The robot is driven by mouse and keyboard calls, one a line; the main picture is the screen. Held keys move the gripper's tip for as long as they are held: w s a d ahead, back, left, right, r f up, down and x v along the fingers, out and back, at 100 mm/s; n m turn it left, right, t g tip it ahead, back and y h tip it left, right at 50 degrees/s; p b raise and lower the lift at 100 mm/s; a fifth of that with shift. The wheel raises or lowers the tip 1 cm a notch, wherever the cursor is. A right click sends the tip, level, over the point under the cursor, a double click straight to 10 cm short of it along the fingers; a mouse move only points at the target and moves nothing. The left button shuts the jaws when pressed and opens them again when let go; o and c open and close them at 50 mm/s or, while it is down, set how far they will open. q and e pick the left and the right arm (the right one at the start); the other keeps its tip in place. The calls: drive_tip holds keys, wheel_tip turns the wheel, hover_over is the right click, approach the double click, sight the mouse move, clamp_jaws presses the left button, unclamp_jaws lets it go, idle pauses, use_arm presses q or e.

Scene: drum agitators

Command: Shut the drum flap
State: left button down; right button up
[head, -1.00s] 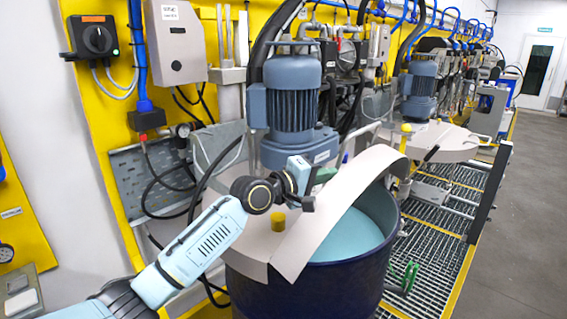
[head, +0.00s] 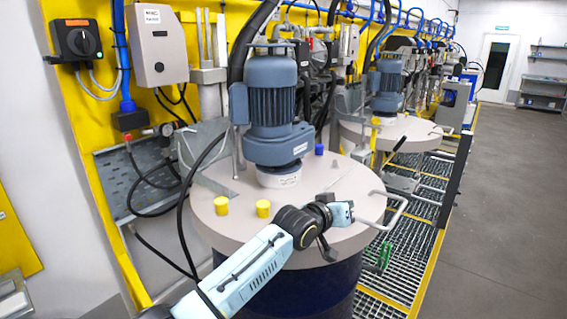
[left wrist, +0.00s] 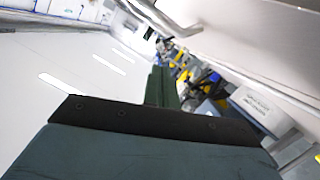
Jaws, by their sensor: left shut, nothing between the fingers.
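The drum flap (head: 352,232) lies down flat, level with the rest of the pale round lid (head: 225,231). No opening into the dark blue drum (head: 300,291) shows. A bent metal handle (head: 399,207) sticks out at the flap's right edge. My left gripper (head: 352,215) is over the flap beside the handle; whether it touches is unclear. Its dark green fingers (left wrist: 160,87) are shut and empty in the left wrist view, with a pale surface and a metal bar (left wrist: 183,27) close above them in the picture. My right gripper is not in view.
A blue-grey motor (head: 272,108) stands on the lid, with yellow caps (head: 263,208) and a blue cap (head: 319,149) around it. A second drum lid (head: 405,135) stands behind. Metal grating (head: 405,262) runs along the right, with free grey floor (head: 500,200) beyond.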

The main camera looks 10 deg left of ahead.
sight(347, 234)
use_arm(q)
drive_tip(key=f, duration=0.1)
drive_tip(key=d+f+m, duration=0.1)
drive_tip(key=f, duration=0.1)
drive_tip(key=f+m+y+b, duration=0.1)
drive_tip(key=shift+s+d+f, duration=0.15)
drive_tip(key=shift+s+d, duration=0.05)
drive_tip(key=shift+s, duration=0.1)
drive_tip(key=shift+d+f+m+b, duration=0.1)
drive_tip(key=shift+f+m+b, duration=0.2)
drive_tip(key=shift+f, duration=0.7)
drive_tip(key=shift+f, duration=0.1)
